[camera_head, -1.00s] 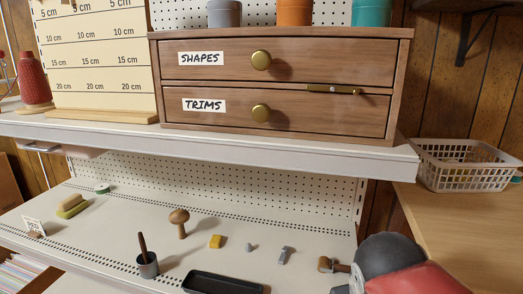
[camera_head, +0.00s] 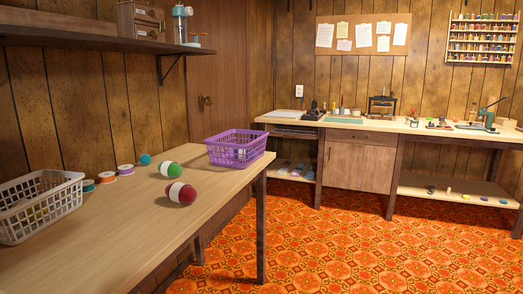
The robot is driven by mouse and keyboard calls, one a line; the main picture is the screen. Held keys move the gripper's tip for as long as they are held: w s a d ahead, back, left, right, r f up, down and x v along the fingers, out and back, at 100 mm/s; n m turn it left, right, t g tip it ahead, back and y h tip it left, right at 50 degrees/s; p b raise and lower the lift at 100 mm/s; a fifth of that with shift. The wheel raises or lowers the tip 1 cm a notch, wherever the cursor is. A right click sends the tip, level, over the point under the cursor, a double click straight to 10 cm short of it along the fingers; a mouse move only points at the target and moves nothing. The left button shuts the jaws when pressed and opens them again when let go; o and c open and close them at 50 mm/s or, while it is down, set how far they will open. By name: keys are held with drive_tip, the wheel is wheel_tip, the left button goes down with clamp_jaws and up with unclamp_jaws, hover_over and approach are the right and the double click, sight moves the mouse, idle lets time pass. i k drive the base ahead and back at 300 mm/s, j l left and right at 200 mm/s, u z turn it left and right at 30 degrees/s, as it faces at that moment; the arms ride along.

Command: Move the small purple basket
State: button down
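The small purple basket (camera_head: 236,148) stands upright near the far right end of the long wooden table (camera_head: 118,235) on the left. It has open lattice sides, and something pale shows inside it, too small to make out. My gripper is not in view in the present head view.
On the same table are a white basket (camera_head: 40,205), a red yarn ball (camera_head: 181,193), a green yarn ball (camera_head: 171,170) and several spools (camera_head: 107,177). A shelf (camera_head: 95,40) hangs above. A workbench (camera_head: 350,125) stands at the back. The patterned floor (camera_head: 330,250) is clear.

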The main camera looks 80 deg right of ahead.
sight(227, 159)
drive_tip(key=z, duration=2.3)
